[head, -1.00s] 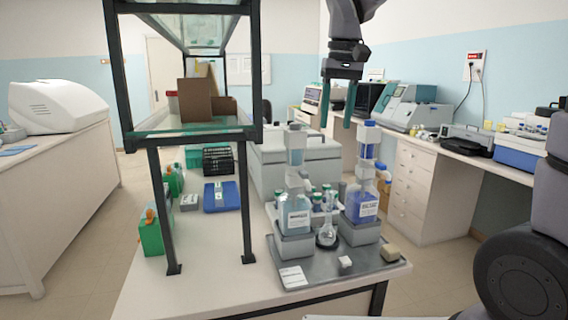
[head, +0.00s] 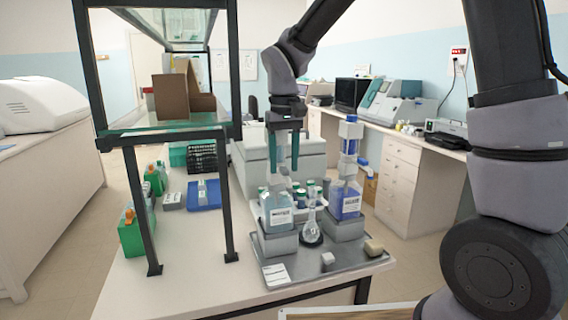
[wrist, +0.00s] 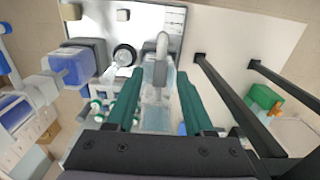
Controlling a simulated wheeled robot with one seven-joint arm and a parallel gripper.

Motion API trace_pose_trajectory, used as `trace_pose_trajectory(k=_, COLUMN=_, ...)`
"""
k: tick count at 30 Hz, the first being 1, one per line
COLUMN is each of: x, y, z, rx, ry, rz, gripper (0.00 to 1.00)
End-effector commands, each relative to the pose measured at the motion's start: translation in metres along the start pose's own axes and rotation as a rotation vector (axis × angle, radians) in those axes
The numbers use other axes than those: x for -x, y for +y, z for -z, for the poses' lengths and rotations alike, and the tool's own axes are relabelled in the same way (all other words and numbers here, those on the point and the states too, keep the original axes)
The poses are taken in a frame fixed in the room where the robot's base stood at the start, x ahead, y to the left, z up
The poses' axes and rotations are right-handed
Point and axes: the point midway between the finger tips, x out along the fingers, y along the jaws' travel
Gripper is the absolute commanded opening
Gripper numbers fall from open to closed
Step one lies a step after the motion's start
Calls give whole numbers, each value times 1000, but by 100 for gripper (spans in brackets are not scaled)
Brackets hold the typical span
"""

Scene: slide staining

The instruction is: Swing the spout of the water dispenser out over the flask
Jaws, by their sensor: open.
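The pale-blue dispenser bottle (head: 277,212) stands on a grey block at the left of the steel tray; its label is too small to read. Its grey-white spout (wrist: 162,46) shows in the wrist view, pointing toward the tray's front, beside the flask and not over it. The clear flask (head: 312,228) stands upright between the two dispensers; it also shows in the wrist view (wrist: 124,56). My gripper (head: 283,158) is open and empty, pointing down around the top of the pale-blue dispenser. In the wrist view, its teal fingers (wrist: 157,88) stand either side of the dispenser's upper part; contact is unclear.
A dark-blue dispenser (head: 347,203) stands right of the flask. Several small capped bottles (head: 309,189) stand behind it. The tray (head: 318,270) carries a white cube and a beige block in front. A black-framed shelf (head: 138,190) rises close on the left.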

Motion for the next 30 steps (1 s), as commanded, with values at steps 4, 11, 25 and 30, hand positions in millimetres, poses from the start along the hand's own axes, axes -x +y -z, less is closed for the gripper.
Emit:
trace_pose_trajectory(k=4, x=-5, y=0, z=0, rx=-1, ry=0, rz=0, gripper=52)
trace_pose_trajectory(k=11, x=-5, y=0, z=0, rx=-1, ry=0, rz=0, gripper=45)
trace_pose_trajectory(k=25, x=-5, y=0, z=0, rx=0, ry=1, rz=0, gripper=0)
trace_pose_trajectory(k=30, x=-5, y=0, z=0, rx=0, ry=1, rz=0, gripper=0)
